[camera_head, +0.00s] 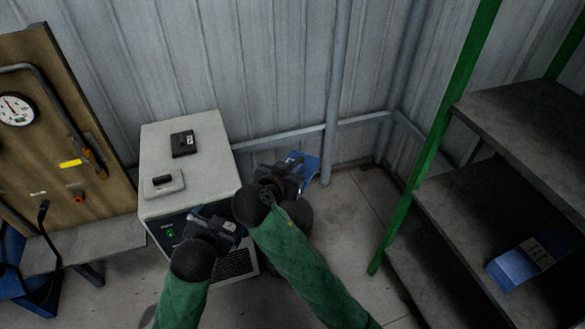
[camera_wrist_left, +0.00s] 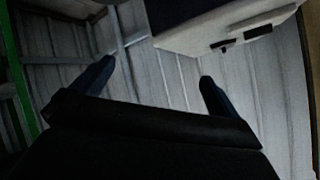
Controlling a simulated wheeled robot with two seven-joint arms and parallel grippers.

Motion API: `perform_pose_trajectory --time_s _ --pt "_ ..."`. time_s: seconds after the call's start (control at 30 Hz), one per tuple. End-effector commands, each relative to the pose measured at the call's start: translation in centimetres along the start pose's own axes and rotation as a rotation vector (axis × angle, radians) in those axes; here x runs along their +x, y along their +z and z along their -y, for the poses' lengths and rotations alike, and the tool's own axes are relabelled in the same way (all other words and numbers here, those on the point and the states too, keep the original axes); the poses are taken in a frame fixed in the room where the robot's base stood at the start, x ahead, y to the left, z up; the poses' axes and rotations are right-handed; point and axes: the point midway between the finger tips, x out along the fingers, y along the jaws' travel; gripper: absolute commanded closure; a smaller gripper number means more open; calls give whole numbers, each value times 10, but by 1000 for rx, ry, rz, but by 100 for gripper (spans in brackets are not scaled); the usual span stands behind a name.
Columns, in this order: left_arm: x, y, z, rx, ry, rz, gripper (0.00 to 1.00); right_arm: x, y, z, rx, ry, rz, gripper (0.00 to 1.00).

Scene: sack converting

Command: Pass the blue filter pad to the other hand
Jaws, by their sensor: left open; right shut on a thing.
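The blue filter pad (camera_head: 309,168) shows in the head view as a flat blue piece at my right gripper, partly hidden by it. My right gripper (camera_head: 292,170) is shut on the pad and holds it in the air to the right of the white cabinet. My left gripper (camera_head: 224,222) is lower and to the left, in front of the cabinet, apart from the pad. In the left wrist view my left gripper (camera_wrist_left: 155,86) has its two fingers wide apart with nothing between them. The pad is not seen in that view.
The white cabinet (camera_head: 205,140) bears a black device (camera_head: 183,143) and a pale handled piece (camera_head: 164,184). A green-framed shelf (camera_head: 480,215) on the right holds a blue-and-white box (camera_head: 526,262). A gauge board (camera_head: 60,130) stands left. Open floor (camera_head: 350,215) lies before the shelf.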

Motion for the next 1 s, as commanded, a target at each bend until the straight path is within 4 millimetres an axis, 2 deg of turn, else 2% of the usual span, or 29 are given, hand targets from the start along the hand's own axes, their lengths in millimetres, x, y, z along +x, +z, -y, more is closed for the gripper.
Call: perform_pose_trajectory --time_s 0.03,0.2,0.4,0.5,0.7,1.0 --pt "-5 20 -13 -36 34 55 0 0 0 0 0 0 0 100" --pt "-25 78 -55 -159 143 238 0 0 0 0 0 0 0 100" --pt "-62 140 -102 -291 259 456 0 0 0 0 0 0 0 100" --pt "-81 163 -122 -345 305 550 0 0 0 0 0 0 0 100" --pt "-110 191 -146 -410 361 676 0 0 0 0 0 0 0 100" --pt "-119 198 -153 -429 378 714 0 0 0 0 0 0 0 100"
